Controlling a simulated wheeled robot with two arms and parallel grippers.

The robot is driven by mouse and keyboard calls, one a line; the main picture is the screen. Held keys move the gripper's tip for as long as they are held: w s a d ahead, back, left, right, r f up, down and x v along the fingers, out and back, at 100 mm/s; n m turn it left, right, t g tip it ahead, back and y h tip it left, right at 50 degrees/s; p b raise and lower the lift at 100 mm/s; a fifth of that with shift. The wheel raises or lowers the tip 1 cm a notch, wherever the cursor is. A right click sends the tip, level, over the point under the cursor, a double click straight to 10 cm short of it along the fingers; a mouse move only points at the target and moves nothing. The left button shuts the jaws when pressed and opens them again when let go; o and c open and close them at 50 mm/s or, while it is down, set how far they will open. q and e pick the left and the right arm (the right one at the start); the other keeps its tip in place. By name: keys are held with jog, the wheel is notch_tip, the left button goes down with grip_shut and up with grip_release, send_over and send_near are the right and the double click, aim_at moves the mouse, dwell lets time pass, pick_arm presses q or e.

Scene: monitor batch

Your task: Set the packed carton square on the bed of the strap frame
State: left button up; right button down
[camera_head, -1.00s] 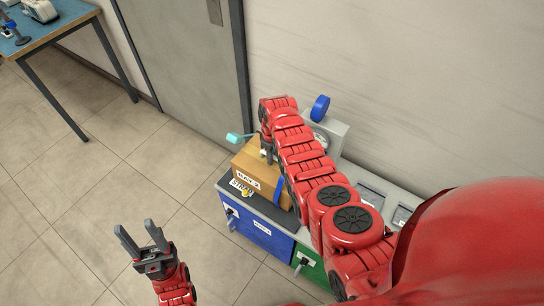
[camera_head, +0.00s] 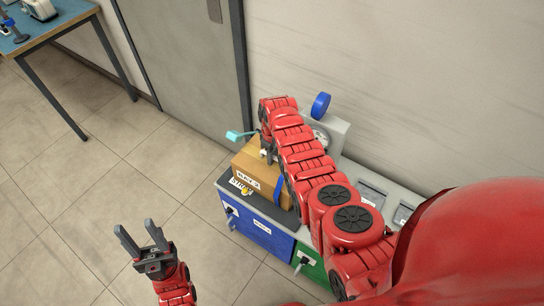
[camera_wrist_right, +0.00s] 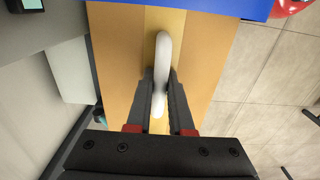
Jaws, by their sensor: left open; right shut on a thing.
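The brown carton (camera_head: 256,167) with a bay label is at the strap frame, over its dark bed (camera_head: 225,184); I cannot tell whether it touches the bed. A blue strip (camera_head: 279,190) crosses one end. In the right wrist view the carton (camera_wrist_right: 115,55) fills the middle, with a pale upright handle (camera_wrist_right: 161,60) on it. My right gripper (camera_wrist_right: 165,88) is shut on this handle; in the head view my arm hides much of the gripper and the carton's far side. My left gripper (camera_head: 140,236) is open and empty, out over the floor.
A cyan lever (camera_head: 238,135) sticks out behind the carton. A grey unit (camera_head: 334,130) with a blue wheel (camera_head: 320,105) stands by the wall. Blue (camera_head: 262,234) and green (camera_head: 309,264) fronts lie below the bench top. A blue table (camera_head: 55,25) is far left; floor between is clear.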

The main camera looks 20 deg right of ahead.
jog(key=shift+f, duration=0.15)
jog(key=c, duration=0.7)
grip_release()
notch_tip(320, 180, up, 11)
jog(key=shift+w+d+r+b, duration=0.1)
jog(key=shift+b, duration=0.35)
notch_tip(320, 180, up, 6)
jog(key=p, duration=0.5)
jog(key=shift+r, duration=0.1)
